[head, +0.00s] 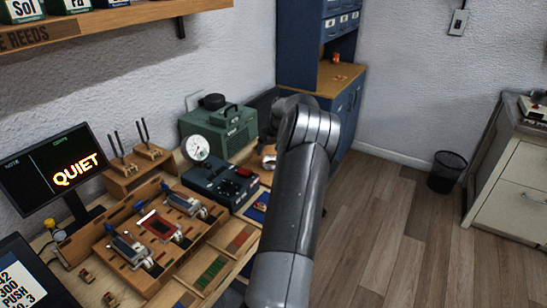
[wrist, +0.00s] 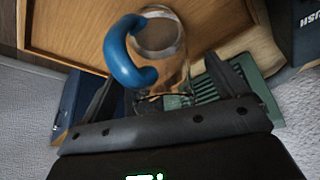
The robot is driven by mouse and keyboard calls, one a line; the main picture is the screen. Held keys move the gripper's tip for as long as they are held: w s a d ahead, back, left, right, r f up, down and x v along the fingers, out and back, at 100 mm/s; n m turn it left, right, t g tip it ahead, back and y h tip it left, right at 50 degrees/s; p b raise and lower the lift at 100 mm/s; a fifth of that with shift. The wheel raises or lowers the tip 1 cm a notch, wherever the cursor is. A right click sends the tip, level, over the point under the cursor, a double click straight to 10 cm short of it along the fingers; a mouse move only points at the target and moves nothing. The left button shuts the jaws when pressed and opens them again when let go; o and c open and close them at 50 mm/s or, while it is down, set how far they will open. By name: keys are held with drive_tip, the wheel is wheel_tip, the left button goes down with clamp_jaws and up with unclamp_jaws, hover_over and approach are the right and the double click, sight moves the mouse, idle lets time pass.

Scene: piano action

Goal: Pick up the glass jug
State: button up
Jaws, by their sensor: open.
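The glass jug (wrist: 160,38) is in the wrist view, a clear vessel with a thick blue curved handle (wrist: 122,58) on its left side. My gripper (wrist: 162,72) is open, with one dark finger on each side of the jug's lower part in the picture. I cannot tell whether either finger touches the glass. The jug's lower part is partly hidden by my gripper's body. In the head view my arm covers the area around my gripper, and I cannot make out the jug there clearly.
A wooden surface (wrist: 70,25) lies around the jug. A green slatted thing (wrist: 205,90) is close to the right finger. In the head view, a green box (head: 222,128), a dark gauge box (head: 220,185) and a wooden rack (head: 150,240) crowd the bench. The floor at right is mostly clear.

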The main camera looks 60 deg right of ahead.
drive_tip(key=shift+w+d+f, duration=0.15)
drive_tip(key=shift+w+f, duration=0.1)
drive_tip(key=shift+f, duration=0.3)
drive_tip(key=shift+c, duration=0.2)
drive_tip(key=c, duration=1.7)
drive_tip(key=shift+r, duration=0.15)
drive_tip(key=shift+c, duration=0.2)
drive_tip(key=shift+r, duration=0.15)
drive_tip(key=s+r, duration=1)
drive_tip(key=s, duration=0.1)
drive_tip(key=shift+s+d+r, duration=0.2)
drive_tip(key=shift+s+r, duration=0.1)
idle(2.3)
